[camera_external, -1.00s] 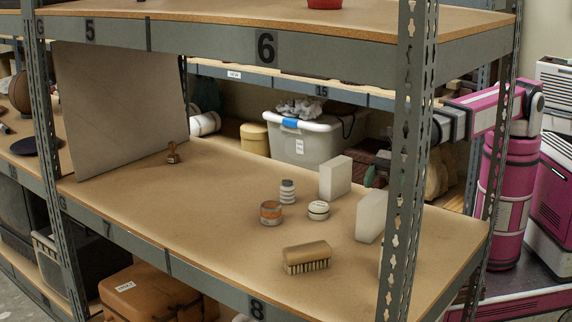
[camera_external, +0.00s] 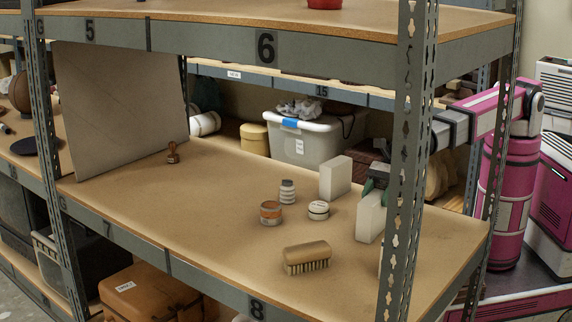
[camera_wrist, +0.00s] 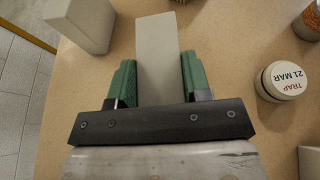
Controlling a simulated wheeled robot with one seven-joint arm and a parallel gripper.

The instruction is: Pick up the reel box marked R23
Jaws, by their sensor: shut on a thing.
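My gripper (camera_wrist: 157,80) has two green fingers, one on each side of a pale grey upright box (camera_wrist: 158,45), and is shut on it. In the external view this box (camera_external: 369,220) stands near the right end of the shelf, with my gripper (camera_external: 376,183) at its top, partly behind the shelf post. It appears to rest on the board. No R23 mark can be read on it; its labelled face is not visible to me. A similar pale box (camera_external: 335,177) stands further back. Another pale box (camera_wrist: 82,20) is left of my gripper in the wrist view.
A white tin (camera_wrist: 284,80) marked "TRAP 21 MAR" is on the right. An orange-banded tin (camera_external: 270,213), a small grey-and-white jar (camera_external: 287,192) and a brush (camera_external: 306,257) stand nearby. A perforated post (camera_external: 402,150) and the upper shelf (camera_external: 330,42) bound the space.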

